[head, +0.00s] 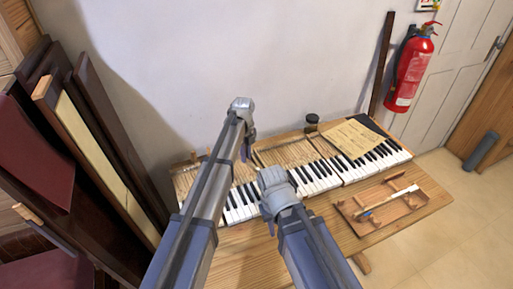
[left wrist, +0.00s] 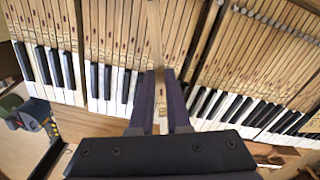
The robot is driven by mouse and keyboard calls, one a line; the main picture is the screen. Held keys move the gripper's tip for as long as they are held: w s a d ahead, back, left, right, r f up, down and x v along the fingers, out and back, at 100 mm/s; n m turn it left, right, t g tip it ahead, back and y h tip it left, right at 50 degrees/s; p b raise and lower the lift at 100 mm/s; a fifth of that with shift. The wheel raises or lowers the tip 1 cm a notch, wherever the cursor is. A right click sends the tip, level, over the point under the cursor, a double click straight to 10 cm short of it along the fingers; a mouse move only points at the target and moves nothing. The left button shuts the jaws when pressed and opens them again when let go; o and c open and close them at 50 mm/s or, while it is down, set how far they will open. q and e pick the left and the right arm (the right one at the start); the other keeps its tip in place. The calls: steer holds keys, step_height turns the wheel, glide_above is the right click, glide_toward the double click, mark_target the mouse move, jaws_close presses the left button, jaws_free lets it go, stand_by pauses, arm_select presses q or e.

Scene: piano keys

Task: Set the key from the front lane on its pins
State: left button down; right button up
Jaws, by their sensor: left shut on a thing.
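In the left wrist view, a long pale wooden key (left wrist: 156,45) with a whitish near end stands between the dark fingers of my left gripper (left wrist: 162,100). The fingers are shut on it. Its far end reaches over the wooden key shanks behind the keyboard (left wrist: 235,108). In the head view, my left gripper (head: 243,115) is raised in front of the wall and keyboard, and the key in it is not clear. My right gripper (head: 274,185) is lower, in front of the keyboard's middle; its jaw state does not show. The pins under the key cannot be made out.
A shallow wooden tray (head: 347,209) with a thin stick and small blocks lies at the right front of the table (head: 257,262). A paper sheet (head: 349,138) lies over the right keys. A dark jar (head: 312,122) stands behind. Dark panels (head: 105,110) lean at left.

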arm_select(q)
steer(key=w+d+m, duration=0.1)
steer(key=w+d, duration=0.1)
steer(key=w+d+m, duration=0.2)
steer(key=shift+d+r+m, duration=0.1)
steer(key=shift+d+m, duration=0.1)
steer(key=shift+m, duration=0.1)
